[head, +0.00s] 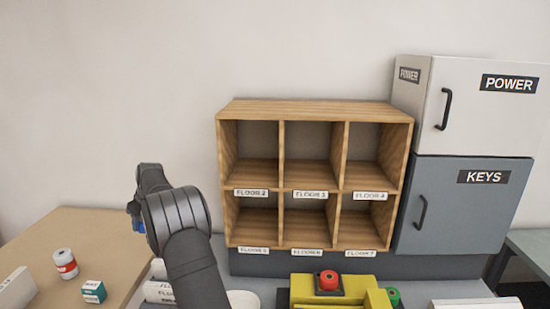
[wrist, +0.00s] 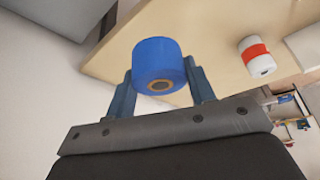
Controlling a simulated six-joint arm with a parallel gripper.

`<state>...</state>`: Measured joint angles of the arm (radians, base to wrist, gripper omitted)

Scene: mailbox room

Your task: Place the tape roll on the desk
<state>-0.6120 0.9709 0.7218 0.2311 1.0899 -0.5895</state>
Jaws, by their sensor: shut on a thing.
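The tape roll is a blue cylinder (wrist: 155,55) with a tan core opening facing the wrist camera. My gripper (wrist: 159,70) is shut on it, one finger on each side. In the head view my gripper (head: 137,219) is mostly hidden behind my wrist, with only a little blue showing. The desk is a light wooden top at the left of the head view (head: 85,232), and it also shows behind the roll in the wrist view (wrist: 215,32). The roll appears held above or near the desk's edge; I cannot tell the exact height.
A white can with a red band (head: 65,263) and a teal-and-white box (head: 93,291) stand on the desk's near part. A wooden pigeonhole shelf (head: 316,110) and grey cabinets (head: 465,200) stand to the right. The desk's back part looks clear.

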